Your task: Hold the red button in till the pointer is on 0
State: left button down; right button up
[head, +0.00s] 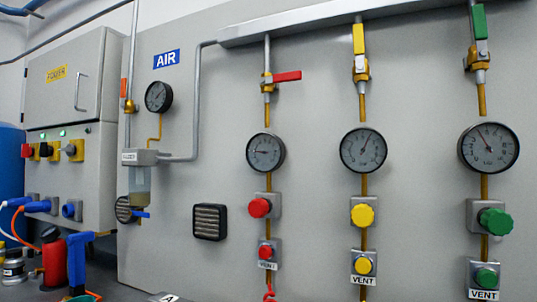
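The red button (265,251) sits on a small grey box marked VENT, low in the left one of three gauge columns. Above it is a larger red knob (260,207). The round gauge (265,152) of this column is above the knob. Its pointer seems to lie towards the left of the dial; the numbers are too small to read. A red lever (287,76) at the top of the column lies crosswise to the pipe. Neither of my grippers is in view, and nothing covers the button.
Yellow (362,265) and green (486,278) vent buttons stand to the right, under their own gauges. A dark vent grille (209,221) is on the panel to the left. A red bottle (53,262) and blue items crowd the lower left. Space before the red button looks clear.

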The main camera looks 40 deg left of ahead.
aim_at(264, 252)
jog(key=k+j, duration=0.1)
jog(key=j, duration=0.25)
jog(key=k+j, duration=0.15)
jog(key=j, duration=0.15)
jog(key=k+j, duration=0.1)
jog(key=j, duration=0.25)
jog(key=k+j, duration=0.1)
jog(key=j, duration=0.25)
jog(key=k+j+z, duration=0.1)
jog(key=j, duration=0.25)
